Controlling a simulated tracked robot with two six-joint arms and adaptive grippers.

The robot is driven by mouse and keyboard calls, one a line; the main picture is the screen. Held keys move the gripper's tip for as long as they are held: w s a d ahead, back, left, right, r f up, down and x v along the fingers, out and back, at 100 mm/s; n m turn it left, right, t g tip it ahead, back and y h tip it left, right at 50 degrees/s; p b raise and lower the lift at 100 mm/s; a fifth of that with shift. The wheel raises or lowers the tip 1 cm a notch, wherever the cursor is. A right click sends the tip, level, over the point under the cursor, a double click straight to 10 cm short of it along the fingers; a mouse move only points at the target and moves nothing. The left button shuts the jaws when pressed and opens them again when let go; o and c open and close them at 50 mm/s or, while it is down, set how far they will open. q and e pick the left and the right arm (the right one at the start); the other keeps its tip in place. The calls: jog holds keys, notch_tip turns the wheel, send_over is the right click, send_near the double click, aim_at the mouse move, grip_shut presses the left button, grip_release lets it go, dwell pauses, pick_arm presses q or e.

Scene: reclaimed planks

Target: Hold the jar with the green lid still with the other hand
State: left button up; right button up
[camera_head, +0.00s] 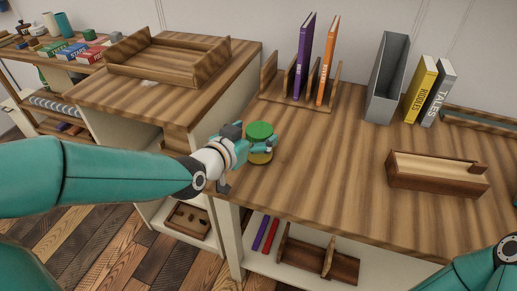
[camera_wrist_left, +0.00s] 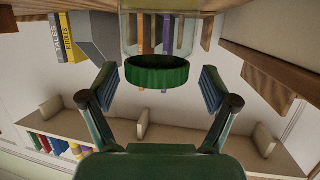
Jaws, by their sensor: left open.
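The jar with the green lid (camera_head: 260,131) stands upright near the left edge of the wooden worktop. Its lower part looks yellowish in the head view and is partly hidden by my left gripper (camera_head: 248,147). In the left wrist view the picture is upside down; the green lid (camera_wrist_left: 157,72) shows between the open fingers, with a gap on each side. The clear jar body shows above the lid there. The left gripper is open at the jar and does not grip it. Of my right arm only a teal link shows at bottom right; its gripper is out of view.
A book rack (camera_head: 290,98) with a purple and an orange book stands behind the jar. A grey file holder (camera_head: 388,80), yellow and grey books, and a wooden box (camera_head: 436,181) are to the right. The worktop between jar and box is clear. A wooden tray (camera_head: 165,62) is at left.

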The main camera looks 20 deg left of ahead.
aim_at(264, 129)
pick_arm(q)
jog(key=x, duration=0.4)
jog(key=shift+w+d+f, duration=0.2)
jog(key=shift+w+f, duration=0.05)
jog(key=c, duration=1.2)
notch_tip(264, 129, up, 9)
jog(key=p, duration=0.3)
jog(key=shift+r, duration=0.1)
jog(key=shift+r+p, duration=3.5)
jog(key=shift+r, duration=2)
